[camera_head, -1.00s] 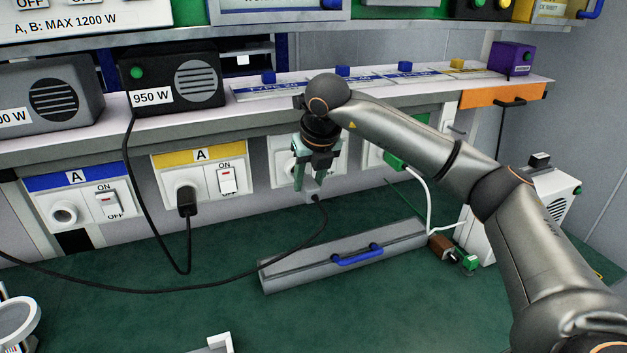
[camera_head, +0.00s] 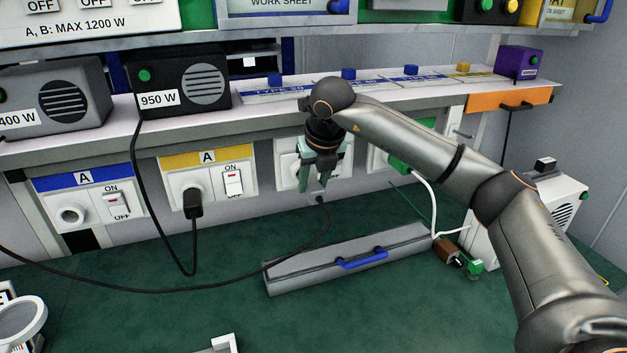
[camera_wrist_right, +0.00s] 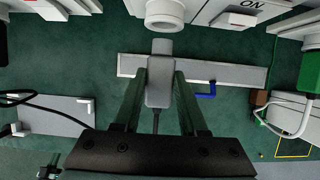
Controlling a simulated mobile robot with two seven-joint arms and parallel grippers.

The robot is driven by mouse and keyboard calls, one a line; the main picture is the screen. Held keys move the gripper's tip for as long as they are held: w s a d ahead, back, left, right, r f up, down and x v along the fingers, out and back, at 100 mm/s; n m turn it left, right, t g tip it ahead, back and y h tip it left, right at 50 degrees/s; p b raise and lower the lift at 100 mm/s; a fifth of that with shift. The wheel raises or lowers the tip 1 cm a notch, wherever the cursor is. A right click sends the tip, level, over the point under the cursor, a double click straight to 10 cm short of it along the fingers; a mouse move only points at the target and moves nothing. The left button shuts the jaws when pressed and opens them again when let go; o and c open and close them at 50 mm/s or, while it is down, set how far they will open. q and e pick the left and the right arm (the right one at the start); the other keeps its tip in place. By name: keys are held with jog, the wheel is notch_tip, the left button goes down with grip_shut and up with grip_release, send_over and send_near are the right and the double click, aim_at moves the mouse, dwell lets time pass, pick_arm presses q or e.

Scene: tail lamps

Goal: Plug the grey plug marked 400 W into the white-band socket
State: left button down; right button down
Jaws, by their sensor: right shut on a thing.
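My right gripper (camera_head: 316,185) is shut on a grey plug, which shows between its fingers in the right wrist view (camera_wrist_right: 160,85). A black cord hangs from the plug and runs left across the green surface. The grey box marked 400 W (camera_head: 48,100) stands at the left of the shelf. The gripper is in front of a white socket panel (camera_head: 289,160) and hides most of it, so I cannot read its band in the head view. In the right wrist view a round white socket (camera_wrist_right: 164,14) is just beyond the plug's tip, with a small gap visible. My left gripper is not in view.
The blue-band socket (camera_head: 72,214) is empty. A black plug (camera_head: 194,204) sits in the yellow-band socket. A green plug (camera_head: 398,162) sits at the panel to the right. A long grey box with a blue handle (camera_head: 345,262) lies below my gripper.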

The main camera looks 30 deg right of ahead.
jog(key=shift+w, duration=0.1)
jog(key=shift+w+d+p, duration=0.2)
jog(key=shift+w+p, duration=0.2)
jog(key=shift+w, duration=0.3)
jog(key=shift+w+d+p, duration=0.15)
jog(key=shift+w+p, duration=0.25)
jog(key=shift+w, duration=0.25)
dwell(0.5)
jog(key=shift+w+p, duration=0.3)
jog(key=shift+p, duration=0.1)
jog(key=shift+c, duration=1.9)
grip_release()
